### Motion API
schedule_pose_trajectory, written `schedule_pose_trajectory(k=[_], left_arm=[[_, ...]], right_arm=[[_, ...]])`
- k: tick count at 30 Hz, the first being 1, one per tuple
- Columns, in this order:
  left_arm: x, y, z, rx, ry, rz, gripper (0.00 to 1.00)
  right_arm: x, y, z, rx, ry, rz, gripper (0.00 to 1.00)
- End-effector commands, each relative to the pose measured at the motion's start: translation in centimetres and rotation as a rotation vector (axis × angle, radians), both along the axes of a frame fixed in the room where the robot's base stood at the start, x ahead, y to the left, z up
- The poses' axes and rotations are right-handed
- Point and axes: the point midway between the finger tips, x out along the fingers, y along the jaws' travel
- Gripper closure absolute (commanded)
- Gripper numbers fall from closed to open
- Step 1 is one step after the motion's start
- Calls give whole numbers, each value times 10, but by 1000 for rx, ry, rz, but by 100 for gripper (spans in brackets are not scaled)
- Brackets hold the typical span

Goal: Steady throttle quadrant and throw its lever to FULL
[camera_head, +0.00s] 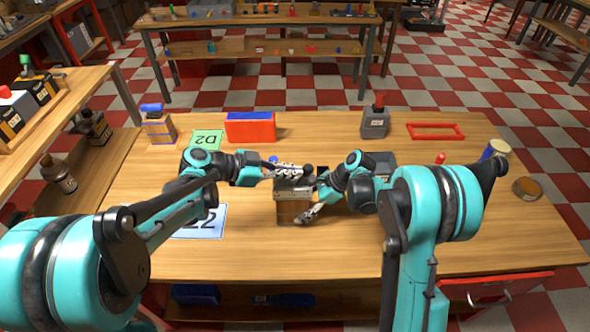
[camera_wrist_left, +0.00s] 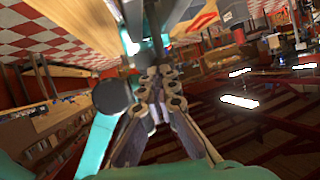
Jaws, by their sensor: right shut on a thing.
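The throttle quadrant (camera_head: 293,208) is a brown, wood-toned box with a grey top, standing at the middle of the table. A dark round knob (camera_head: 308,170), apparently its lever's, shows above its top at the right. My left gripper (camera_head: 289,171) is over the top of the quadrant, just left of the knob; whether it touches the knob I cannot tell. Its fingers (camera_wrist_left: 163,95) show in the left wrist view, but their opening is unclear. My right gripper (camera_head: 312,211) is low at the quadrant's right side, shut on it. My grippers hide parts of the quadrant.
On the table (camera_head: 480,225) stand a red-blue bin (camera_head: 250,128), a green D2 card (camera_head: 207,140), a blue-white card (camera_head: 205,222), a grey bottle (camera_head: 375,122) and a red frame (camera_head: 435,131). The front table strip is clear.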

Motion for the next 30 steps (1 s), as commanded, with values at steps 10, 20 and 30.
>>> schedule_pose_trajectory(k=[10, 20, 30], left_arm=[[-3, 17, 4, 0, 0, 3, 100], [-24, 81, 38, 1, -1, 5, 100], [-38, 121, 59, 0, -1, 2, 100]], right_arm=[[0, 0, 0, -1, 0, 0, 73], [0, -1, 0, -1, 0, -1, 73], [0, -1, -1, -2, 0, -1, 73]])
